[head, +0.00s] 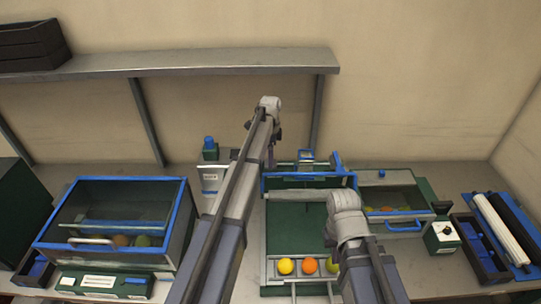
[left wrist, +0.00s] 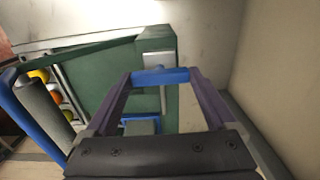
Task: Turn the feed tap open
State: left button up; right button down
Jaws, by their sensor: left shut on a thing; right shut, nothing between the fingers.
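In the left wrist view my left gripper (left wrist: 160,80) is shut on a blue bar (left wrist: 160,76), which looks like the handle of the feed tap. The bar lies crosswise between the two fingers, in front of a green post (left wrist: 157,42). In the head view a tilted blue lever (head: 337,161) stands at the back of the green feed machine (head: 284,217); I cannot tell if it is the same part. The left gripper's fingers cannot be made out there. My right arm's end is over the machine's right side, and its fingers are hidden.
A grey roller (head: 296,195) crosses the machine, with several fruits (head: 284,266) in front. A blue-framed clear bin (head: 117,215) stands left, another bin (head: 390,197) right. A dark tray (head: 481,248) and rollers (head: 500,230) lie far right. A shelf (head: 200,62) runs along the wall.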

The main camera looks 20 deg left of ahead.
pick_arm(q)
jog(key=shift+n, duration=0.3)
jog(key=n, duration=1.3)
jog(key=shift+n, duration=2.1)
jog(key=o, duration=1.1)
jog(key=shift+c, duration=0.2)
jog(key=shift+r, duration=0.1)
